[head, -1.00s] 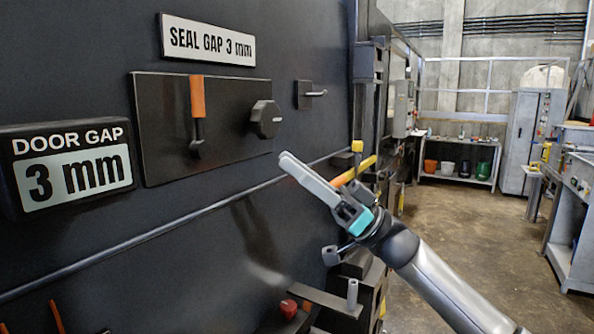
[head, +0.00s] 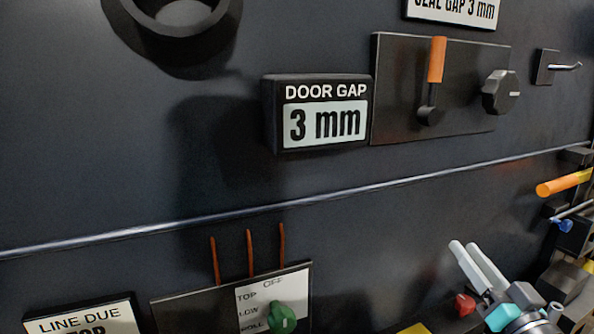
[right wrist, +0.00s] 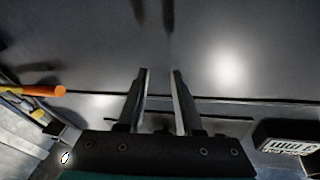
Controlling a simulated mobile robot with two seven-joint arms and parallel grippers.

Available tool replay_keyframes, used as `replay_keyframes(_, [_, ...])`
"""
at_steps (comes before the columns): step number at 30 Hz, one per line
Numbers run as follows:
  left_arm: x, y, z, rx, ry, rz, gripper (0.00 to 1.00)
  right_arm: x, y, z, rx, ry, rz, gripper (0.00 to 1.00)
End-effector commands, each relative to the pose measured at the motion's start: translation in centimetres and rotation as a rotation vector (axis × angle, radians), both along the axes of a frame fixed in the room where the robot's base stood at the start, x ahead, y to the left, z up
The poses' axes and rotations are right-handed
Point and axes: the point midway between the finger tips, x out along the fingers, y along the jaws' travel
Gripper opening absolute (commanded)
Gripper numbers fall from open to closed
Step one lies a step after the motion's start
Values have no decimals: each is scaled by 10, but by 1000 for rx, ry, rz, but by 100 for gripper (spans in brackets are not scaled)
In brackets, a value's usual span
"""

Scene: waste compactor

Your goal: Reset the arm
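My right gripper (head: 464,246) is at the lower right of the head view, in front of the dark machine wall (head: 330,190). Its two pale fingers point up and to the left. In the right wrist view its fingers (right wrist: 160,72) stand apart with nothing between them, so it is open and empty. No contact with the wall shows. My left gripper and left arm are not in view.
The wall carries a "DOOR GAP 3 mm" display (head: 325,122), an orange-handled lever (head: 436,65), a black knob (head: 501,92) and a long rail (head: 200,219). A green selector knob (head: 281,317) sits below. An orange bar (head: 563,184) juts near my right gripper.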

Motion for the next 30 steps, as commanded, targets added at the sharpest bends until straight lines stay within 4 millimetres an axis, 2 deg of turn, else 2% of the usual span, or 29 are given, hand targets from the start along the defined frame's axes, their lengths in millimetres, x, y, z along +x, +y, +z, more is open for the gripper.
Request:
replay_keyframes(1, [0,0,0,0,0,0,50,-4,5,-24,-13,79,-38,34])
replay_keyframes(3, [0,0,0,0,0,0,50,-12,10,-57,-48,197,-88,34])
replay_keyframes(8, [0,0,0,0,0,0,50,-45,28,-128,-144,483,-152,34])
replay_keyframes(12, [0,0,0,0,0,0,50,-89,51,-182,-237,745,-145,34])
replay_keyframes(15, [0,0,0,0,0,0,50,-126,69,-212,-305,922,-104,34])
replay_keyframes(21, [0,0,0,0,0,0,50,-193,100,-246,-413,1191,17,34])
replay_keyframes(28, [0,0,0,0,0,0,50,-260,130,-259,-500,1410,189,34])
replay_keyframes(30, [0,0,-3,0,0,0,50,-253,128,-280,-505,1415,185,34])
